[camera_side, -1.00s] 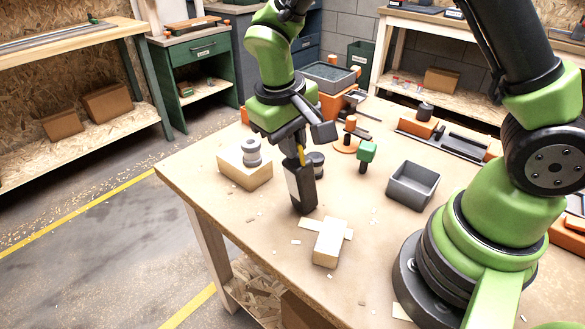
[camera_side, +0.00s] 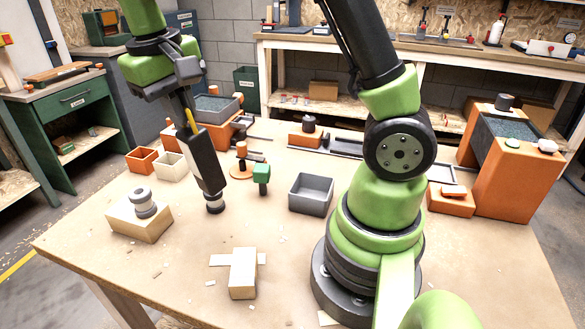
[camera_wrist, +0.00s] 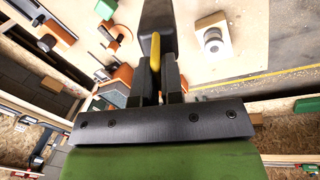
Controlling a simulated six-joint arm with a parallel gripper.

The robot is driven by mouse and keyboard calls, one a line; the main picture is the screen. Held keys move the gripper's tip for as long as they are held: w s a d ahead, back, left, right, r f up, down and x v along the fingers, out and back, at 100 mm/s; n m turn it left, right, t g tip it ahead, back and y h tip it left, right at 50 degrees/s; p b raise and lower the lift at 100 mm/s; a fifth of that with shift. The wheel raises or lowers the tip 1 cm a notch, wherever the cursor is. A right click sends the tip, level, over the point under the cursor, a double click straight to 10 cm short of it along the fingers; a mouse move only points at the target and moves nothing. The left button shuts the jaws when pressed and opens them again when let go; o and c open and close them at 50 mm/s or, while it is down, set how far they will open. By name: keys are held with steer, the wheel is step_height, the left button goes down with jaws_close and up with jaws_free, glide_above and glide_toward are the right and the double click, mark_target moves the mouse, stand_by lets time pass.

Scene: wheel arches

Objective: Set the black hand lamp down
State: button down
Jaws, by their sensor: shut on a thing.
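The black hand lamp (camera_side: 205,160) is a long dark flat body with a yellow strip at its upper end. My gripper (camera_side: 187,103) is shut on that upper end, and the lamp hangs below it, slightly tilted, with its lower end toward the bench. A small dark cylinder (camera_side: 215,204) shows right at its lower end; I cannot tell whether they touch. In the wrist view, the lamp (camera_wrist: 156,18) extends away from my gripper (camera_wrist: 160,75), with the yellow part between the fingers.
A wooden block with a grey spool (camera_side: 143,202) stands to the left. A pale wooden block (camera_side: 242,275) lies in front. A grey bin (camera_side: 311,194), a green-topped peg (camera_side: 261,175) and small orange (camera_side: 141,160) and cream (camera_side: 172,166) boxes stand around.

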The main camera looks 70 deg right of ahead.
steer(key=s+d+m+y, duration=0.1)
steer(key=s+d+m, duration=0.3)
steer(key=d, duration=0.5)
steer(key=s+d+m, duration=0.3)
steer(key=d+m, duration=0.2)
steer(key=d, duration=0.4)
steer(key=s+d+m+y, duration=0.1)
steer(key=s+d+m, duration=0.3)
steer(key=d, duration=0.5)
step_height(320, 180, down, 10)
steer(key=shift+s+d+m+t, duration=0.2)
steer(key=shift+m+t, duration=0.1)
steer(key=shift+m, duration=0.1)
steer(key=c, duration=1.2)
jaws_free()
steer(key=shift+c, duration=0.2)
